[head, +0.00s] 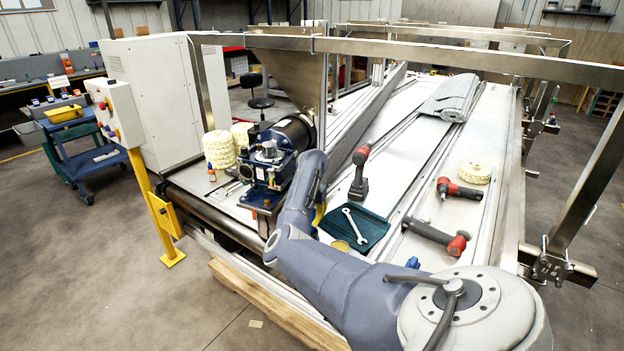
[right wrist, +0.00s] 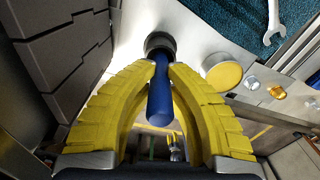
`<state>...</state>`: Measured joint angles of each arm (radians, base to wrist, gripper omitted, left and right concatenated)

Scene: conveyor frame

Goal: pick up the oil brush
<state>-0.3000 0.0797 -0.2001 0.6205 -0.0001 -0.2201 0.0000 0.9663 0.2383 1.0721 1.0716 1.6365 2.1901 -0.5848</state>
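In the right wrist view, the oil brush (right wrist: 160,98) shows as a blue rounded handle pointing toward the camera, with a dark round part at its far end. The yellow ribbed fingers of my right gripper (right wrist: 163,76) close in on both sides of the handle and appear to touch it. The bristles are not visible. In the head view my right gripper (head: 318,216) is mostly hidden behind my arm, with only a bit of yellow finger showing; the brush is hidden there. My left gripper is out of view.
A wrench (head: 355,226) lies on a dark teal cloth (head: 372,232), near a round yellow-topped tin (right wrist: 224,73). A motor unit (head: 268,165) stands left of my gripper. A drill (head: 359,175) and other red-black tools lie on the conveyor. A metal frame bar (head: 440,55) spans above.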

